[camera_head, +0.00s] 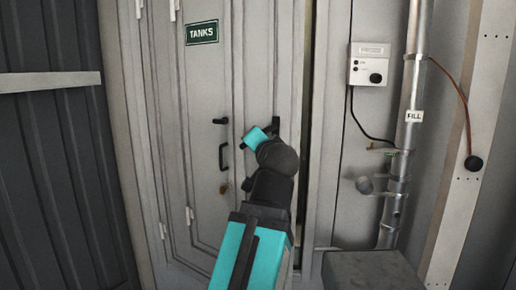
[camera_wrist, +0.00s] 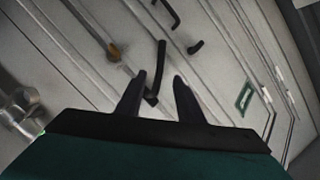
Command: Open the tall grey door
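The tall grey door (camera_head: 200,90) stands upright in the head view, with a green TANKS sign near its top; it looks shut.
Right of the door are a white control box (camera_head: 369,65) with a black knob and a vertical metal pipe (camera_head: 413,75) marked FILL. A grey block (camera_head: 370,272) stands low at the right. A dark corrugated wall (camera_head: 50,170) is at the left.

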